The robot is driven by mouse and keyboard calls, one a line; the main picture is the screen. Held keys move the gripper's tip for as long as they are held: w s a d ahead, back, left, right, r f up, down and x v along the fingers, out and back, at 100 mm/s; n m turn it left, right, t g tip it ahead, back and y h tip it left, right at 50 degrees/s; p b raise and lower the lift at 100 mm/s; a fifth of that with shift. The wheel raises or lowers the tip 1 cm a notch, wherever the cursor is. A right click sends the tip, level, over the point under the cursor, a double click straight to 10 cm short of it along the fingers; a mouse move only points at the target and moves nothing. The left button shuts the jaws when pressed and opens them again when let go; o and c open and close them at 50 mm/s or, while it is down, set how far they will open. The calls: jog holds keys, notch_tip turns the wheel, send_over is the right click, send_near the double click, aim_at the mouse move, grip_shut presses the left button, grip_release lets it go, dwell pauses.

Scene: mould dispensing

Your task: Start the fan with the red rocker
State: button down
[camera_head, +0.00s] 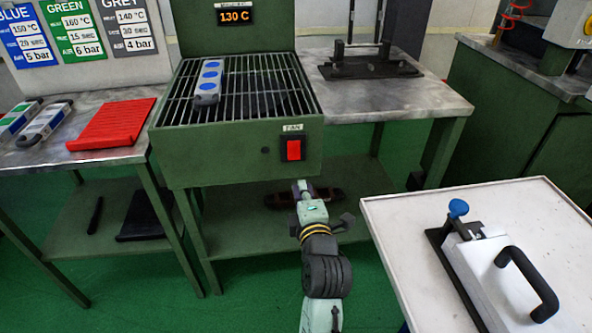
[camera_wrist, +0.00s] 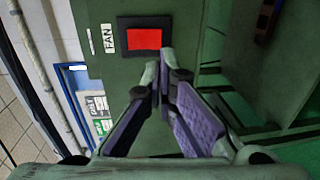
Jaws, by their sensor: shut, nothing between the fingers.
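The red rocker (camera_head: 293,150) sits in a black frame on the front face of the green grill-topped unit (camera_head: 235,158), under a small FAN label (camera_head: 293,127). In the wrist view the red rocker (camera_wrist: 144,39) is just beyond my fingertips, with the FAN label (camera_wrist: 108,37) to its left. My gripper (camera_head: 302,187) is below the rocker in the head view, apart from it. Whether the rocker is pressed cannot be told.
A grey block with blue dots (camera_head: 208,83) lies on the grill. The display (camera_head: 235,16) reads 130 C. A red ribbed plate (camera_head: 112,124) lies on the left table. A white table (camera_head: 395,215) with a black-handled mould (camera_head: 505,275) stands at right. A shelf is below the unit.

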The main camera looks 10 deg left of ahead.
aim_at(294, 160)
jog(key=p+x, duration=0.3)
jog(key=x, duration=0.7)
jog(key=shift+w+a+r, duration=0.1)
jog(key=shift+w+r, duration=0.05)
jog(key=shift+w, duration=0.05)
jog(key=shift+w+a, duration=0.1)
jog(key=shift+w, duration=0.1)
jog(key=shift+f, duration=0.25)
jog(key=b, duration=0.2)
jog(key=f+b, duration=0.1)
jog(key=b, duration=0.1)
jog(key=shift+w+a+t+b, duration=0.15)
jog(key=shift+w+t+b, duration=0.15)
jog(key=shift+w+t, duration=0.1)
jog(key=shift+s+r+p, duration=0.1)
jog(key=shift+r+p, duration=0.4)
jog(key=shift+p, duration=0.2)
jog(key=shift+f, duration=0.1)
